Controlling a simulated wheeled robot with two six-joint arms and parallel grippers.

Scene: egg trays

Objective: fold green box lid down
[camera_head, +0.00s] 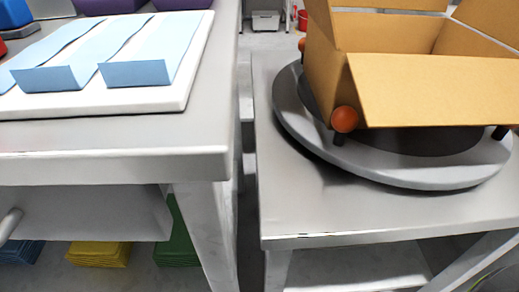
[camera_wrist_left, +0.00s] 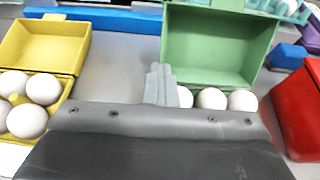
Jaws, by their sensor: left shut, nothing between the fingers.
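The green box (camera_wrist_left: 222,48) is in the left wrist view, right of centre. Its lid stands open and upright, with the hollow inside facing the camera. White eggs (camera_wrist_left: 211,98) show in a row in front of the lid; the rest of the box's lower half is hidden behind my gripper body. My left gripper (camera_wrist_left: 160,75) is shut and empty, its fingertips just left of the green box's near left side. I cannot tell if they touch it. No gripper shows in the head view.
A yellow box (camera_wrist_left: 42,45) with eggs stands open at left. A red box (camera_wrist_left: 298,105) stands at right, with a blue bar (camera_wrist_left: 105,18) behind. The head view shows an open cardboard box (camera_head: 430,88) on a round turntable (camera_head: 400,172) and a white board (camera_head: 100,103).

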